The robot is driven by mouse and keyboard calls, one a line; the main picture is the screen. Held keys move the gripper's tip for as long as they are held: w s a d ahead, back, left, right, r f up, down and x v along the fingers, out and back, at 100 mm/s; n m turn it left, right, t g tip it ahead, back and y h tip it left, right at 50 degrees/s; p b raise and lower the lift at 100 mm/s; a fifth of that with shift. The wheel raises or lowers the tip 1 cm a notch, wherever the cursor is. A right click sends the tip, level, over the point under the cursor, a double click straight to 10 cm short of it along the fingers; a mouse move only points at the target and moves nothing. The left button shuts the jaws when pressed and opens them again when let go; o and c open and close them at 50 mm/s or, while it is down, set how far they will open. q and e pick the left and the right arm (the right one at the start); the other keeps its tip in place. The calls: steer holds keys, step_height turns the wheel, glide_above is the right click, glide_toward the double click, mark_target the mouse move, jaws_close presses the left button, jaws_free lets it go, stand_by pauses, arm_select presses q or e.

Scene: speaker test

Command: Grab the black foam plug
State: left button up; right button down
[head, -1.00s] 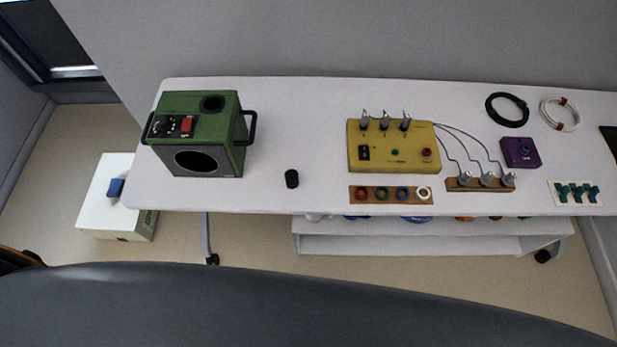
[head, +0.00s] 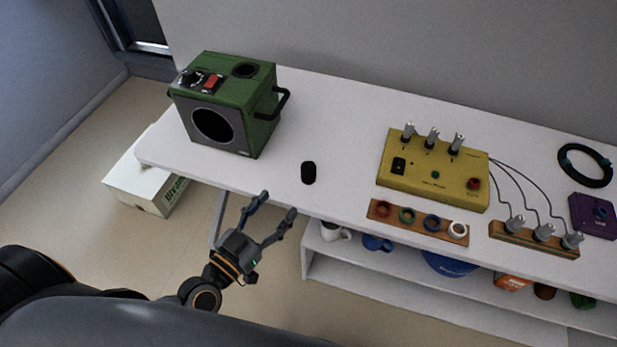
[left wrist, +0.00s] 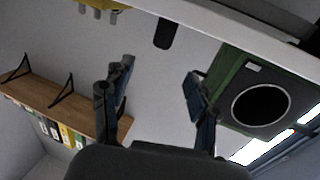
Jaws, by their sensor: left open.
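The black foam plug (head: 308,172) stands on the white table (head: 335,110), near its front edge and to the right of the green box (head: 262,118). My left gripper (head: 278,204) is open and empty, in front of the table edge, below and left of the plug in the head view. Its fingers point towards the table. In the left wrist view the plug (left wrist: 165,33) shows at the top, beyond the gap between the open fingertips (left wrist: 158,68), apart from both. My right gripper is not in view.
Wired knobs (head: 535,238), a purple box (head: 595,214) and a black cable coil (head: 585,165) lie farther right. Shelves hold items under the table.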

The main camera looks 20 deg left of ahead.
mark_target(304, 174)
arm_select(q)
steer(key=p+x, duration=0.1)
steer(key=x, duration=0.6)
steer(key=shift+w+d+r, duration=0.1)
steer(key=shift+w, duration=0.15)
steer(key=shift+f+x, duration=0.15)
steer(key=shift+x, duration=0.85)
steer(key=shift+f+x, duration=0.15)
steer(key=shift+x, duration=0.85)
steer(key=shift+f+x, duration=0.2)
steer(key=shift+x, duration=0.8)
steer(key=shift+c, duration=0.5)
steer(key=c, duration=0.8)
